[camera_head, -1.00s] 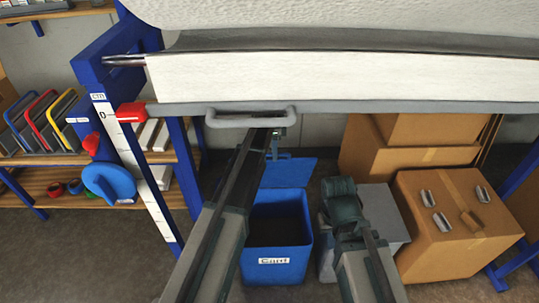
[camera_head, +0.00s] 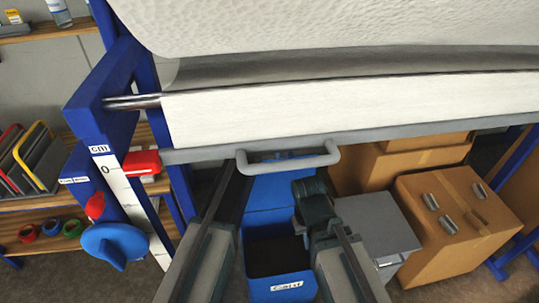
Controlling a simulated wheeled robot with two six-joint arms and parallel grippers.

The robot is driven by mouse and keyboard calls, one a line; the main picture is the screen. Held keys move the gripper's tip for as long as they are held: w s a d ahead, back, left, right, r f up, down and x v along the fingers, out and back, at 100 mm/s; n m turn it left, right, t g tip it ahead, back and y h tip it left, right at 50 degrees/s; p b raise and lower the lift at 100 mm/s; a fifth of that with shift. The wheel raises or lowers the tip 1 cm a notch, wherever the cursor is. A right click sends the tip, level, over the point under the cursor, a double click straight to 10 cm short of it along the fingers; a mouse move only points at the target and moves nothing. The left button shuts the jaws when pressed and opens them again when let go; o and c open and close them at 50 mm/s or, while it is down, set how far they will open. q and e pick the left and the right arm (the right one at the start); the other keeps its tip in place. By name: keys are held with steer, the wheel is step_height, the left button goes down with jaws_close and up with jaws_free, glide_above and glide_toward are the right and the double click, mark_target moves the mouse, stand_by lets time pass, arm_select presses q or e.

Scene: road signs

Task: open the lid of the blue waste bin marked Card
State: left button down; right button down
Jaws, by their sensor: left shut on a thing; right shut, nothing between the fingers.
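The blue bin marked Card (camera_head: 262,289) stands on the floor at the lower middle. Its blue lid (camera_head: 277,192) is raised behind the dark open mouth, and the grey handle above covers its upper part. My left gripper (camera_head: 241,170) reaches up to the lid's upper left side; its fingertips are hidden behind the handle. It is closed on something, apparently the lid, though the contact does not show. My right gripper (camera_head: 308,188) is shut and empty, in front of the lid's right edge and above the bin.
A grey handle (camera_head: 287,165) on a grey bar hangs close above the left gripper, below a white roll (camera_head: 330,99). A grey bin (camera_head: 375,224) and cardboard boxes (camera_head: 452,222) stand at right. A blue frame with a ruler (camera_head: 126,195) and shelves are at left.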

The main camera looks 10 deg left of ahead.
arm_select(q)
steer(key=shift+w, duration=0.25)
steer(key=c, duration=0.8)
jaws_free()
steer(key=shift+c, duration=0.2)
steer(key=d+p+v, duration=0.1)
steer(key=p+v, duration=0.5)
steer(key=v, duration=0.1)
steer(key=shift+a+r+p, duration=0.2)
steer(key=shift+a+p, duration=0.15)
steer(key=shift+a, duration=0.2)
